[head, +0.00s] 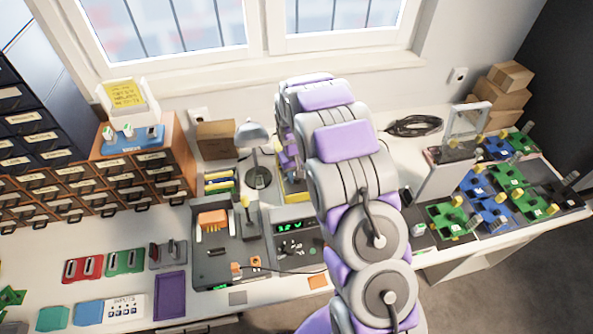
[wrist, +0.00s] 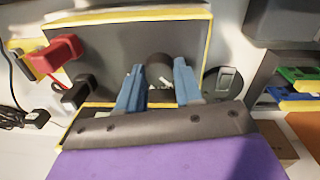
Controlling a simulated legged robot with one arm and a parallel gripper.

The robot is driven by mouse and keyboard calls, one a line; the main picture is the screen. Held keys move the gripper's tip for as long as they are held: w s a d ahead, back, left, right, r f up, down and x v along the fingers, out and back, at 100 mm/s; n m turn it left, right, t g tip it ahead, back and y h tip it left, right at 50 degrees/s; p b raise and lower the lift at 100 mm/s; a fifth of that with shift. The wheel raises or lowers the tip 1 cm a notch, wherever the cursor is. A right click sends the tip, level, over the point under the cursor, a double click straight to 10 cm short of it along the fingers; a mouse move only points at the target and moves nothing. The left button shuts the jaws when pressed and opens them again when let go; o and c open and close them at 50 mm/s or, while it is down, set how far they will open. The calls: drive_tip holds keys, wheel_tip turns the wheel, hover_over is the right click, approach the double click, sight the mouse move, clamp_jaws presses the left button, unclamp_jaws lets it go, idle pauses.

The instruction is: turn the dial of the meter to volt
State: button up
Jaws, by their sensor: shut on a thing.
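The meter (wrist: 100,37) is a dark grey box with yellow edges. In the wrist view it fills the upper middle, and its dark round dial (wrist: 159,62) sits between the blue-grey fingers of my gripper (wrist: 158,78). The fingers are closed on the dial's sides. The dial's pointer and markings are hidden or too small to read. A red plug (wrist: 62,48) and a black plug (wrist: 76,96) sit at the meter's left. In the head view a yellow edge of the meter (head: 296,195) shows beside my arm, which hides most of it and the fingertips.
A desk lamp (head: 252,135) stands close left of the meter. In front are a grey tester with a green display (head: 291,226) and a grey fixture with an orange block (head: 212,220).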

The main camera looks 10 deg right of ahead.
drive_tip(key=m+p, duration=0.1)
drive_tip(key=m, duration=0.2)
drive_tip(key=shift+r+m+p, duration=0.1)
drive_tip(key=shift+m+p, duration=0.25)
drive_tip(key=shift+m, duration=0.05)
drive_tip(key=m+p, duration=0.1)
drive_tip(key=m, duration=0.3)
drive_tip(key=shift+m, duration=0.3)
drive_tip(key=o, duration=1)
drive_tip(key=r, duration=0.5)
drive_tip(key=r+p, duration=0.1)
drive_tip(key=r, duration=0.5)
drive_tip(key=a+r+p, duration=0.1)
drive_tip(key=r, duration=0.5)
drive_tip(key=shift+w, duration=0.3)
